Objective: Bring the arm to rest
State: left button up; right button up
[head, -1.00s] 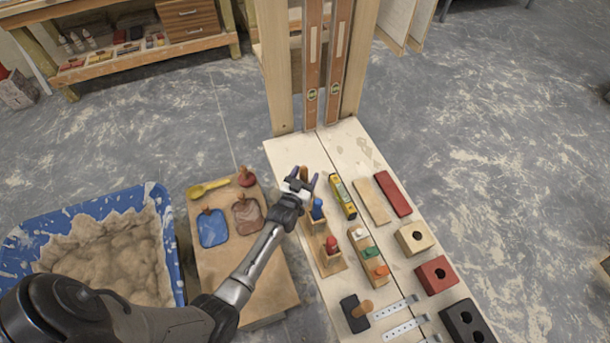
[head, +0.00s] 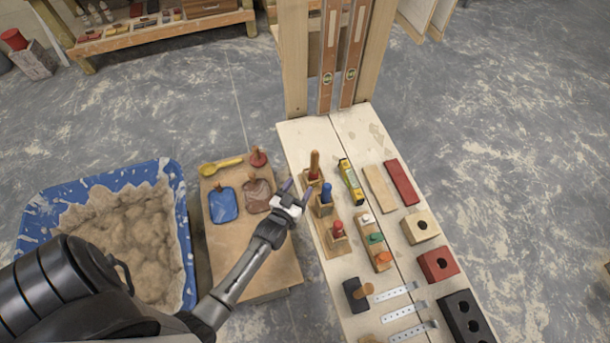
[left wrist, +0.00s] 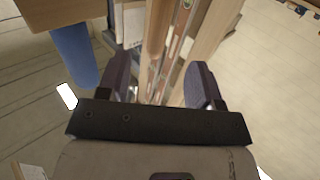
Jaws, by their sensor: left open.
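My left gripper (head: 291,194) is open and empty. In the head view it hangs in front of the gap between the low wooden board (head: 255,262) and the long plank bench (head: 352,292), near the wooden rack (head: 322,224). In the left wrist view its two dark fingers (left wrist: 160,85) stand apart with nothing between them; wooden uprights and a spirit level show beyond them. My right gripper is in neither view.
The rack holds wooden, blue and red handled tools. A blue tub (head: 187,252) of mortar stands left. Blue (head: 223,205) and brown (head: 257,190) floats and a yellow scoop (head: 221,165) lie on the board. Bricks, including a red one (head: 437,265), lie on the bench. Two spirit levels (head: 329,60) stand behind.

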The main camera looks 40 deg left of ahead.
pick_arm(q)
jog(key=shift+v, duration=0.95)
notch_tip(320, 180, down, 6)
jog(key=s+d+g+h, duration=0.2)
jog(key=g+h, duration=0.1)
jog(key=g, duration=0.4)
jog(key=s+d+r+m+g+h, duration=0.1)
jog(key=s+d+r+m+g, duration=0.15)
jog(key=s+r, duration=0.45)
jog(key=s+d+r+m+g+h, duration=0.1)
jog(key=s+d+r+m+g, duration=0.2)
jog(key=s+r, duration=0.4)
jog(key=s+d+f+g, duration=0.1)
jog(key=s+d+g, duration=0.1)
jog(key=s, duration=0.4)
notch_tip(320, 180, up, 33)
jog(key=p, duration=3.3)
jog(key=shift+w+t+p, duration=0.3)
jog(key=shift+w+t, duration=0.05)
